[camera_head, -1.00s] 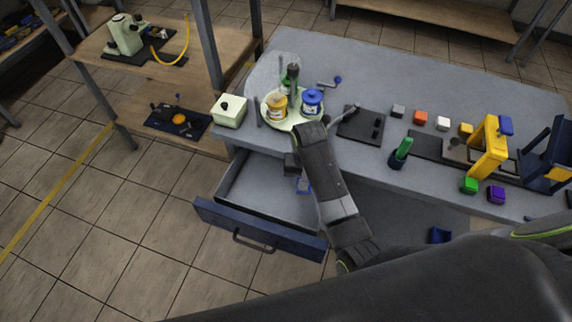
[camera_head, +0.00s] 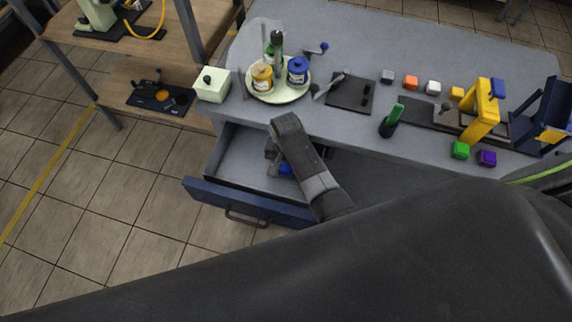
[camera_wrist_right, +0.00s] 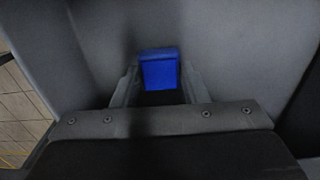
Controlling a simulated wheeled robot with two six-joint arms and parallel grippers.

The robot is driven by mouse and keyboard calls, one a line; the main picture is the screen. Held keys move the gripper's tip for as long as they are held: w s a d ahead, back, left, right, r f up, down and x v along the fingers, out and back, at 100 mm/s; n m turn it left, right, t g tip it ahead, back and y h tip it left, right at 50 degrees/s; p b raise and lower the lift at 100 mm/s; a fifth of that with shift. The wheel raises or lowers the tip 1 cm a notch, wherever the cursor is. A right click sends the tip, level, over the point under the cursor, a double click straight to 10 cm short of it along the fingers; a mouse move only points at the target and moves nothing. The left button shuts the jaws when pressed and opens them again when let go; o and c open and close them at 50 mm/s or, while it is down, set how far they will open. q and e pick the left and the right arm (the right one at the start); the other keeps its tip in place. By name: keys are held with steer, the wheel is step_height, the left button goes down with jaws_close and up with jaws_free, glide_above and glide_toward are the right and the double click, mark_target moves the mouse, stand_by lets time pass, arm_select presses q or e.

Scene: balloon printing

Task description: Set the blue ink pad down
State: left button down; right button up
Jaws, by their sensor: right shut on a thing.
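The blue ink pad (camera_wrist_right: 159,72) is a small blue block between the fingers of my right gripper (camera_wrist_right: 159,88) in the right wrist view. The drawer's grey floor lies beneath the pad. I cannot tell whether the pad touches the floor. My left gripper is not in view.
The drawer's blue front (camera_head: 215,199) and side walls surround the right gripper. On the table (camera_head: 400,45) above stand a round tray (camera_head: 283,97) with jars, a pale box (camera_head: 212,84), a dark plate (camera_head: 350,93) and several coloured blocks. Free drawer floor lies left of the gripper.

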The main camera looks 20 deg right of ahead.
mark_target(286, 167)
steer(key=shift+f, duration=0.4)
steer(key=o, duration=0.8)
steer(key=shift+f, duration=0.1)
steer(key=shift+o, duration=0.2)
step_height(286, 167, up, 12)
steer(key=shift+p, duration=0.35)
